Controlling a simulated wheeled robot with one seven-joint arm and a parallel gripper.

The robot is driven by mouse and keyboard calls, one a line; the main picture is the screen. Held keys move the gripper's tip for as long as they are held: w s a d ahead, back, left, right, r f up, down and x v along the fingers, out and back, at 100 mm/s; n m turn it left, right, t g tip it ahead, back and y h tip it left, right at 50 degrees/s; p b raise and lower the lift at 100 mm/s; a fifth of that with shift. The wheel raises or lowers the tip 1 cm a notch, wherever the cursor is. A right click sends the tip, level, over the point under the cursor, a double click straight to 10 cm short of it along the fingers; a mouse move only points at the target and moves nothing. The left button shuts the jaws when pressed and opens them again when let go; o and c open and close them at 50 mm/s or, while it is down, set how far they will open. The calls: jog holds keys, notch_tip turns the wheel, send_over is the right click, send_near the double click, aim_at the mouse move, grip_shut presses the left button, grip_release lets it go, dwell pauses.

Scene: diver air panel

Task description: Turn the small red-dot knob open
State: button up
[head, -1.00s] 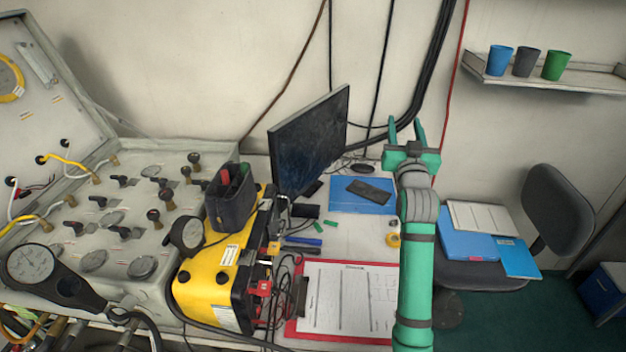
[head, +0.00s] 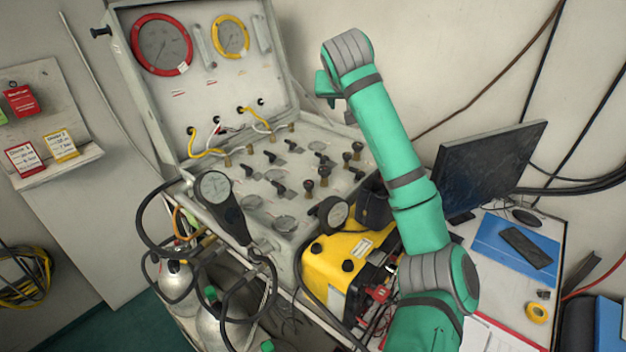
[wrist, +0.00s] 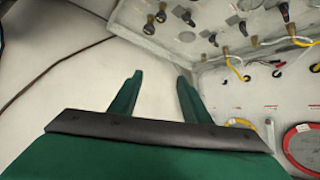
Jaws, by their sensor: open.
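The grey air panel (head: 285,160) stands open as a case in the head view, with several small dark knobs and lever valves on its lower face. Round-topped knobs with a brownish-red tint (head: 308,185) stand near its front right. I cannot tell which knob bears the red dot. In the wrist view the panel appears upside down at upper right, with round knobs (wrist: 149,25) near its edge. My gripper (wrist: 158,88) is open and empty, its two green fingers apart in front of bare wall. In the head view it is raised above the panel's back right, partly hidden by my wrist.
A yellow box (head: 335,268) and a black gauge (head: 333,212) stand at the panel's right front. A monitor (head: 490,170) is to the right of my arm. Another gauge with hoses (head: 217,190) is at the panel's front left. The space above the panel is clear.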

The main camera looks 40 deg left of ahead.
aim_at(309, 182)
jog(key=s+a+f+n+g+h, duration=0.1)
jog(key=s+a+f+g, duration=0.15)
jog(key=s+f, duration=0.3)
jog(key=s+a+f+n+g+h, duration=0.1)
jog(key=s+f+g, duration=0.2)
jog(key=s+f, duration=0.25)
jog(key=x, duration=1)
jog(key=shift+f, duration=0.25)
jog(key=shift+w+a+f, duration=0.15)
jog(key=shift+a+f, duration=0.05)
jog(key=shift+f, duration=0.45)
jog(key=shift+c, duration=0.3)
jog(key=c, duration=0.9)
